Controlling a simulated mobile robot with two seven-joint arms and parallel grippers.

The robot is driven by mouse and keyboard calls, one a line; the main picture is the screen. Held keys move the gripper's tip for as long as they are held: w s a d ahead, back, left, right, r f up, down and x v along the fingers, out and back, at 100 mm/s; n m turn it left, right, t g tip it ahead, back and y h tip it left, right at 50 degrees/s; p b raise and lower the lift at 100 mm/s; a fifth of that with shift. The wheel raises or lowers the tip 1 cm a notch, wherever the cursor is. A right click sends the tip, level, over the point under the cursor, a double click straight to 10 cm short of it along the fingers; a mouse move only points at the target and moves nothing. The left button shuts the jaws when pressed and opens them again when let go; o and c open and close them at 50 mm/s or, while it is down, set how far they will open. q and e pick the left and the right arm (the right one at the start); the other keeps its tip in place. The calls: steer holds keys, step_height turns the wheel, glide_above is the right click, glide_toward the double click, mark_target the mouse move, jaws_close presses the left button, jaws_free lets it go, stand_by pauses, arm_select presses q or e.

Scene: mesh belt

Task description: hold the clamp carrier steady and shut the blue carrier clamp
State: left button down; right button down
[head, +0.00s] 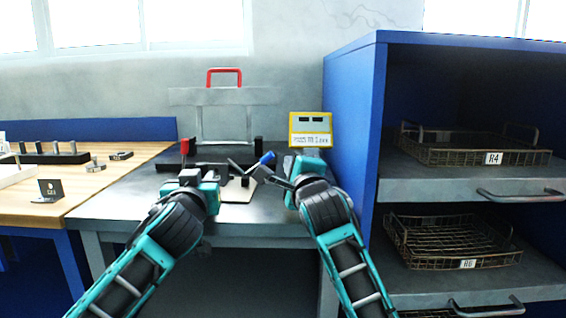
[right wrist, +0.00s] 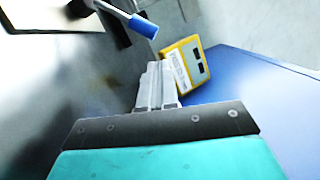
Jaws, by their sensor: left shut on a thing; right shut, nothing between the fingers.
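The blue-handled carrier clamp (head: 267,158) stands over the middle of the bench, its lever slanting up to the blue grip. The grip also shows at the top of the right wrist view (right wrist: 143,26). The clamp carrier (head: 238,190) is a pale plate with dark blocks, partly hidden by my left gripper. My left gripper (head: 220,172) is shut at the carrier's left side; the exact contact is hidden. My right gripper (head: 268,178) is shut and empty, just right of and below the blue grip. In the right wrist view its fingertips (right wrist: 154,68) are apart from the grip.
A red-handled part (head: 184,147) stands upright behind my left gripper. A yellow sign box (head: 310,130) is behind my right gripper. A blue shelf cabinet (head: 352,140) with wire baskets bounds the right. A wooden bench (head: 95,190) with small parts is at left.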

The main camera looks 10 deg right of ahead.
steer(key=shift+w+a+r, duration=0.25)
steer(key=shift+w+a, duration=0.5)
steer(key=shift+a, duration=0.15)
steer(key=shift+a+r+n, duration=0.25)
steer(key=shift+r+n, duration=0.3)
steer(key=shift+n, duration=0.15)
steer(key=n, duration=0.1)
steer(key=a+r+n+g, duration=0.1)
steer(key=shift+w+r+n, duration=0.15)
steer(key=shift+n, duration=0.25)
steer(key=w+a+r+n+g+h, duration=0.1)
steer(key=a+r+n, duration=0.2)
steer(key=a+n, duration=0.2)
steer(key=shift+w+a+g, duration=0.2)
steer(key=shift+g, duration=0.2)
step_height(320, 180, up, 10)
